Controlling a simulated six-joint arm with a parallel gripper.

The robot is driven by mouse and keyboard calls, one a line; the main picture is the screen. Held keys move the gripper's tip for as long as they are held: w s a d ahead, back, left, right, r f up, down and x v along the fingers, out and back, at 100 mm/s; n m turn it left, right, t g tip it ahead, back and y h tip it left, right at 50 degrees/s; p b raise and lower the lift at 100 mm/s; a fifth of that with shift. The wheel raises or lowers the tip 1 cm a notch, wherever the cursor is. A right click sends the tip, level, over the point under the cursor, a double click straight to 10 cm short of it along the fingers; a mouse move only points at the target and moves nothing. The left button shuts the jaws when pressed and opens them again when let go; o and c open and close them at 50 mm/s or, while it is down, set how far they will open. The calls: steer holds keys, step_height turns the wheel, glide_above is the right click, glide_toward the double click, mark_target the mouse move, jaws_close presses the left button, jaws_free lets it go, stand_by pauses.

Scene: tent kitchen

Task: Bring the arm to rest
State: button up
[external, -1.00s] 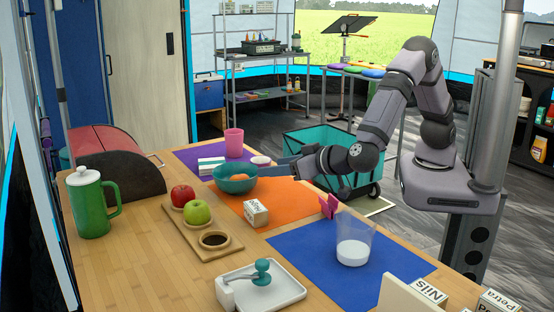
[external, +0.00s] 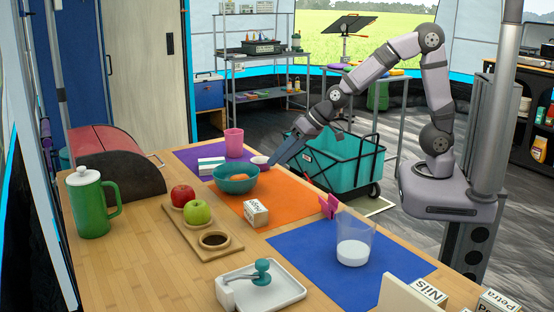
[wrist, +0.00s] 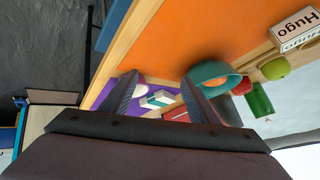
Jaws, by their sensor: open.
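My gripper (external: 275,162) is in the air near the table's right edge, pointing down and left beside the teal bowl (external: 237,185). In the wrist view its two fingers (wrist: 160,95) are apart with nothing held between them. The bowl stands where the purple and orange mats meet and has something orange in it. It also shows in the wrist view (wrist: 212,72), just beyond the right finger. A small white dish (external: 260,162) sits on the purple mat close to the fingertips; I cannot tell whether they touch it.
A pink cup (external: 234,142) and a white box (external: 211,166) stand on the purple mat (external: 187,154). A name block (external: 256,213) is on the orange mat (external: 292,203). A clear beaker (external: 353,240) stands on the blue mat (external: 300,250). A teal cart (external: 340,160) is beside the table.

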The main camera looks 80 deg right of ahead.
steer(key=s+d+f+n+g+p, duration=0.1)
steer(key=s+d+g, duration=0.15)
steer(key=s, duration=0.55)
steer(key=s+d+f+n+g+h+p, duration=0.1)
steer(key=s+f+n+g+p, duration=0.15)
steer(key=s, duration=0.65)
steer(key=s+d+g+p, duration=0.1)
steer(key=s+g, duration=0.2)
steer(key=s, duration=0.5)
step_height(320, 180, up, 18)
steer(key=p, duration=1.8)
steer(key=shift+w+f, duration=0.15)
steer(key=shift+w, duration=0.1)
